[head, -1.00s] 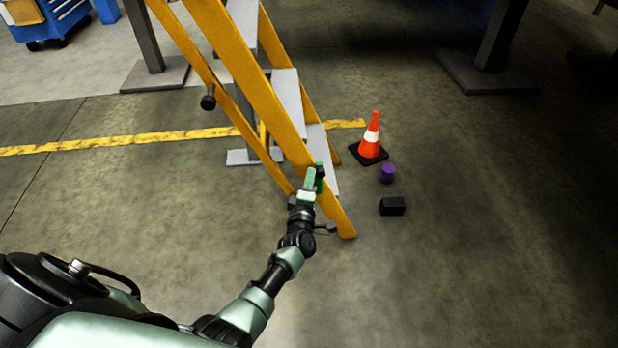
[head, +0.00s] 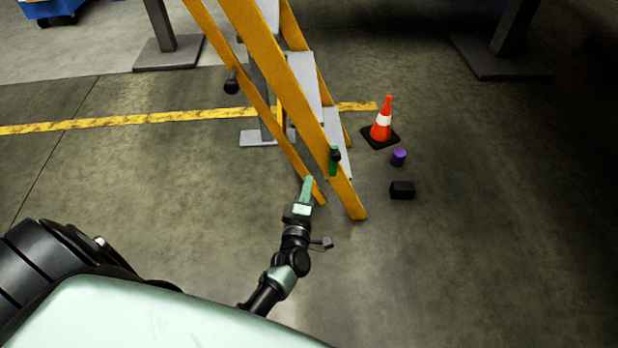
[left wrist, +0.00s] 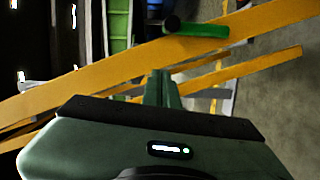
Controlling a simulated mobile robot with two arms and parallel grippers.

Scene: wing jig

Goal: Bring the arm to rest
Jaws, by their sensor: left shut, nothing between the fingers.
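My left gripper (head: 308,188) is shut and empty. In the head view it shows just left of the lower end of the yellow ladder (head: 290,95). In the left wrist view its closed green fingers (left wrist: 162,88) point toward the yellow ladder rail (left wrist: 120,72). A green piece with a dark round end (head: 334,160) is on the near ladder rail, apart from the gripper. The same green piece shows in the left wrist view (left wrist: 205,31). My right gripper is not in view.
An orange cone (head: 382,122), a purple cylinder (head: 399,157) and a black box (head: 402,190) stand on the floor right of the ladder. Grey posts with base plates (head: 167,53) stand behind. The floor left of the ladder is clear.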

